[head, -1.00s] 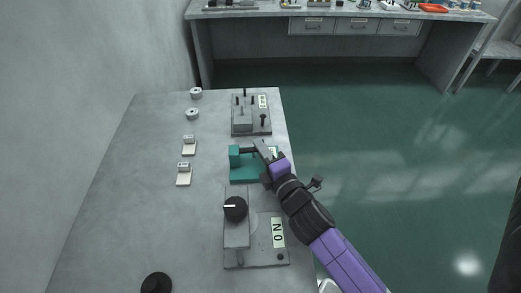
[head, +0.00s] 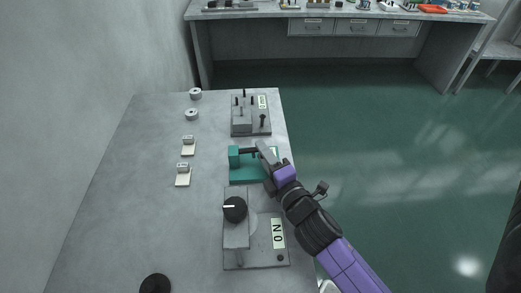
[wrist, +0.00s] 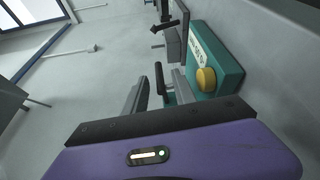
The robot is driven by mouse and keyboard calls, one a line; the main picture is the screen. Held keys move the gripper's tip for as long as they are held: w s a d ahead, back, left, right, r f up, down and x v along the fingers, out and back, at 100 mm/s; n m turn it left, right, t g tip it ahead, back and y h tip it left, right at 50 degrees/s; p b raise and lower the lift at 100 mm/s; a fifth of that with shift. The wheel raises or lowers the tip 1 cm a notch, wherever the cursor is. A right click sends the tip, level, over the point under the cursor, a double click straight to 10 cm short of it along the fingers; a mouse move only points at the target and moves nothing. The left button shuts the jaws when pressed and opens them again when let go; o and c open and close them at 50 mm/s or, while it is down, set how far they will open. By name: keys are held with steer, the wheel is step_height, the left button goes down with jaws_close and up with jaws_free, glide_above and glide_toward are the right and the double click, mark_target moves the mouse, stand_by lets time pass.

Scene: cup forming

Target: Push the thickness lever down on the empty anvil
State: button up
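The teal thickness gauge (head: 246,172) stands near the right edge of the table, its block at the left end. It also shows in the wrist view (wrist: 221,58), with a yellow knob (wrist: 206,79) and a white label. A black lever (wrist: 159,78) shows between my fingers in the wrist view. My gripper (head: 264,152) is over the gauge. In the wrist view my gripper (wrist: 158,97) has its two grey fingers apart, and I see no firm contact with the lever. The anvil is mostly hidden by my gripper, and I cannot tell the lever's exact tilt.
A grey fixture with a black dial (head: 235,209) and an ON label is nearer on the table. Another grey fixture with upright pins (head: 242,122) stands beyond the gauge. White rings (head: 192,114) and small blocks on pads (head: 183,174) lie left. The table's left-middle is clear.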

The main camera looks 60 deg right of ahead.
steer(key=shift+b+v, duration=0.5)
steer(key=shift+v, duration=2.25)
steer(key=shift+c, duration=0.3)
